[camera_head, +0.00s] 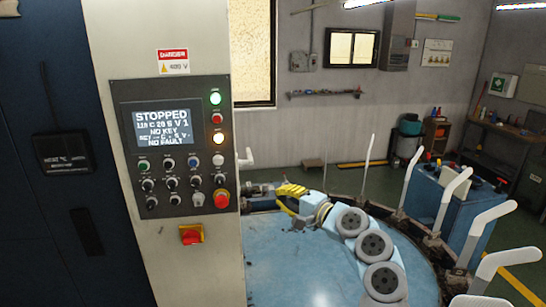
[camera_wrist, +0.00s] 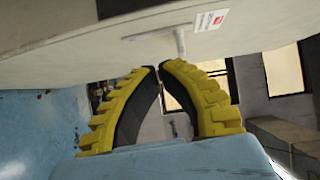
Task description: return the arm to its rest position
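My gripper (camera_head: 279,190), with yellow ribbed fingers, is just right of the control cabinet, above the blue round table. In the wrist view its two fingers (camera_wrist: 159,66) arch inward and their tips come together. Nothing shows held between them. My pale blue arm (camera_head: 350,225) with grey joint caps reaches from the lower right back to the gripper, low over the table. A white handle (camera_wrist: 172,38) on a pale panel appears beyond the fingertips in the wrist view.
The control cabinet (camera_head: 176,255) stands close left; its screen (camera_head: 162,128) reads STOPPED, NO KEY, NO FAULT. A red emergency button (camera_head: 221,198) sits on its panel. A blue cart (camera_head: 478,205) stands at right.

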